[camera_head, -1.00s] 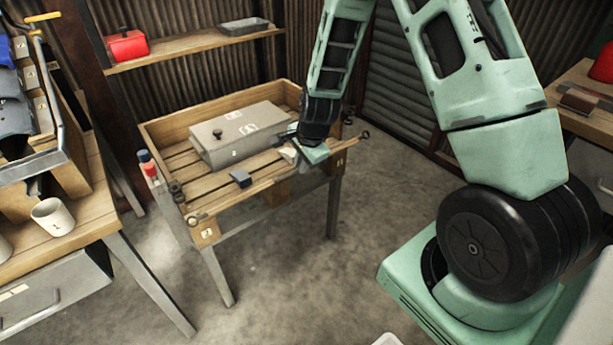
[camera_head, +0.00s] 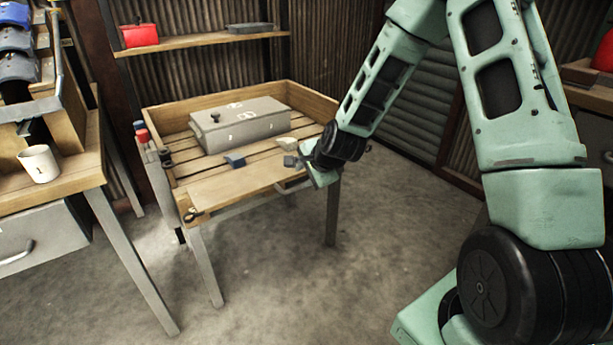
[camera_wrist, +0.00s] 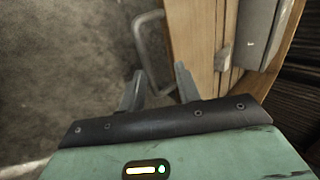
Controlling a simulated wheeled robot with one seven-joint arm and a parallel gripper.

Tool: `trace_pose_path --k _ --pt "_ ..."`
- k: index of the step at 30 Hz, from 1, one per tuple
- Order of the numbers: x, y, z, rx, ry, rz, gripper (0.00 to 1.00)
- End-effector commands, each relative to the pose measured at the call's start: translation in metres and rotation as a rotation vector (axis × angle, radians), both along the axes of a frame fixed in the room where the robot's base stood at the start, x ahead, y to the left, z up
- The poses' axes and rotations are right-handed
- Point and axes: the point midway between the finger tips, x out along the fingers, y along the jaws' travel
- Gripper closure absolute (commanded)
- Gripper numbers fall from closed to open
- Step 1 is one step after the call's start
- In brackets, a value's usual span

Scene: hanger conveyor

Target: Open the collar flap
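The slatted wooden collar table (camera_head: 160,112) stands at the left centre in the head view. A broad pale board (camera_head: 250,182), which looks like its flap, runs along the front; I cannot tell its exact angle. My gripper is at the right end of this board in the head view (camera_head: 297,162). In the wrist view my gripper (camera_wrist: 157,90) has its two fingers apart. A grey U-shaped handle (camera_wrist: 145,22) beside the wooden board (camera_wrist: 188,40) reaches down between the fingers. I see no clear contact. A dark latch (camera_head: 191,214) sits at the front left corner.
A grey box (camera_head: 240,124) and a small blue block (camera_head: 234,160) are on the slats. A pale block (camera_head: 287,143) lies near my gripper. A workbench with a white mug (camera_head: 40,164) stands left. A shelf (camera_head: 200,42) is behind. The floor in front is clear.

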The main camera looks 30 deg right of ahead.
Motion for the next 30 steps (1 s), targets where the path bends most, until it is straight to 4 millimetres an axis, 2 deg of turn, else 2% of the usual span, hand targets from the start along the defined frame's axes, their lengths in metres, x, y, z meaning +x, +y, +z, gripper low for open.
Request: trace_pose_path --k 7,11,17,30 --pt "0.0 -0.001 0.001 0.0 0.001 -0.001 0.67" --pt "-0.005 -0.002 0.007 0.0 0.0 -0.003 0.67" --pt "-0.028 -0.003 0.037 -0.002 -0.001 -0.003 0.67" --pt "-0.098 -0.006 0.118 -0.004 0.0 -0.005 0.67"
